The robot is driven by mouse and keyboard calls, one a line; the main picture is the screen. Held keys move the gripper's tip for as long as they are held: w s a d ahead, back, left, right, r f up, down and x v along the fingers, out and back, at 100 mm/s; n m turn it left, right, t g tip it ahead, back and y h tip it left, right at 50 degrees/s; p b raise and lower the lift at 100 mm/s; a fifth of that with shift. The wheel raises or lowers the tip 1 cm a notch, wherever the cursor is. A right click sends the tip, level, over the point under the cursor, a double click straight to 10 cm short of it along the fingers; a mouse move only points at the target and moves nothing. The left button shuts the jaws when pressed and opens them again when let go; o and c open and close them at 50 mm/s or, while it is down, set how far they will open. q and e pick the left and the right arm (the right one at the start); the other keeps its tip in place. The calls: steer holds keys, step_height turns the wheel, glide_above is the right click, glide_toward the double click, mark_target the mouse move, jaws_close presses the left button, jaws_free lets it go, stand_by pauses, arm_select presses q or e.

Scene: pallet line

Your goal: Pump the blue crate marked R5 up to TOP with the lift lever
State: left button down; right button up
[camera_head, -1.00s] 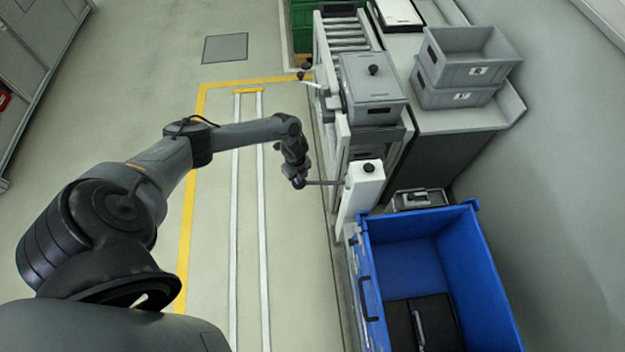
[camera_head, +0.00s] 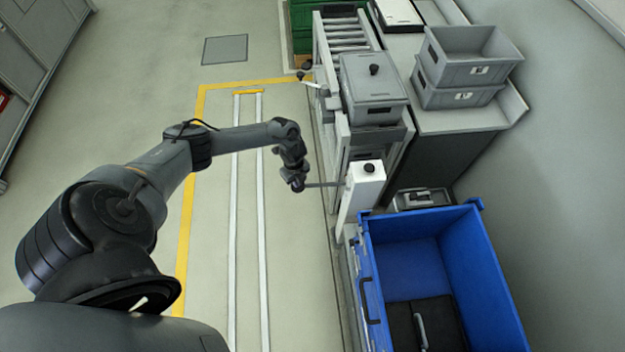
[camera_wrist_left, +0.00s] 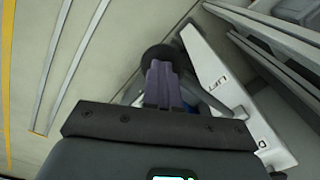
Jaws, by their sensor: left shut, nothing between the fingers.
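The blue crate (camera_head: 487,265) stands at the lower right of the head view, holding a black case (camera_head: 427,325). I cannot read an R5 mark on it. The lift lever (camera_head: 325,185) is a thin rod sticking out left from a white post (camera_head: 362,190). My left gripper (camera_head: 297,184) is at the rod's outer end, its fingers too small there to make out. In the left wrist view its fingers (camera_wrist_left: 163,85) are shut and empty, close against the round black lever knob (camera_wrist_left: 160,54); contact is unclear. The white post (camera_wrist_left: 215,75) there reads LIFT. My right gripper is out of view.
A roller conveyor (camera_head: 346,32) with a lidded grey crate (camera_head: 372,80) stands behind the post. Stacked grey crates (camera_head: 462,70) sit on the counter to the right. A grey case (camera_head: 425,199) lies behind the blue crate. The floor left of the lever is clear.

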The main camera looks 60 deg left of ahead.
arm_select(q)
steer(key=shift+f, duration=0.1)
steer(key=shift+s+f+b, duration=0.1)
steer(key=shift+f+b, duration=0.6)
steer(key=shift+f, duration=0.1)
steer(key=shift+f+b, duration=0.7)
steer(key=shift+f, duration=0.15)
steer(key=shift+f, duration=0.1)
